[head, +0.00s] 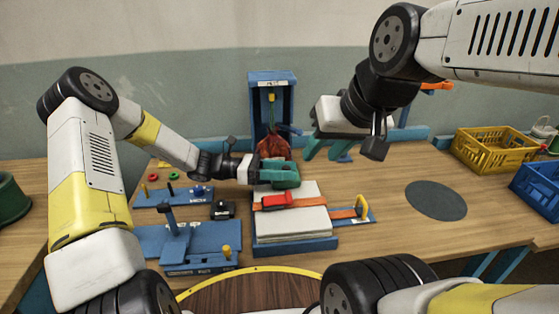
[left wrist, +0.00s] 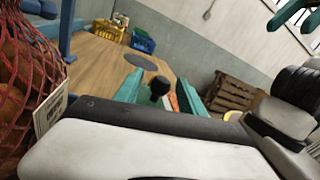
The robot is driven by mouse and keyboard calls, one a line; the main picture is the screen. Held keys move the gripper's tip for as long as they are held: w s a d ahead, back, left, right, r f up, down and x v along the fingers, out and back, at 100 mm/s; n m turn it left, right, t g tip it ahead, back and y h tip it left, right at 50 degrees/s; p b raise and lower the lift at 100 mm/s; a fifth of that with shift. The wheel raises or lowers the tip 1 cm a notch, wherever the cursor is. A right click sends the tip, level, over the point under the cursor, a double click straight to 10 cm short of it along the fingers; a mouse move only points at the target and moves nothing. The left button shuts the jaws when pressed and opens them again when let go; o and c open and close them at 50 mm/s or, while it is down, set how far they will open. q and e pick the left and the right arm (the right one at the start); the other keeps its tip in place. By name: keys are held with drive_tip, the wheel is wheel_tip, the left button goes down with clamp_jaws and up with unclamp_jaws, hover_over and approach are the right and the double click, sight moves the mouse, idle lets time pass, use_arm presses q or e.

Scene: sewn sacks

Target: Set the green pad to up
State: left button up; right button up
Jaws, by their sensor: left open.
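I cannot single out a green pad for certain. My left gripper (head: 285,172) is open, above the back of a pale stack and to the right of the green disc. Its teal fingers also show in the left wrist view (left wrist: 160,98), spread apart, with a black round knob (left wrist: 159,86) seen between them. My right gripper (head: 328,152) is open and empty, behind and to the right of the left one.
A red clamp-like piece (head: 278,201) lies on the pale stack (head: 292,222). A blue fixture (head: 190,243) stands front left. A red net sack (head: 273,147) is by the blue stand (head: 272,80). Yellow (head: 490,150) and blue crates (head: 540,188) stand right. Table around the dark disc (head: 435,200) is clear.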

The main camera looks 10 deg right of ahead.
use_arm(q)
clamp_jaws()
idle(1.4)
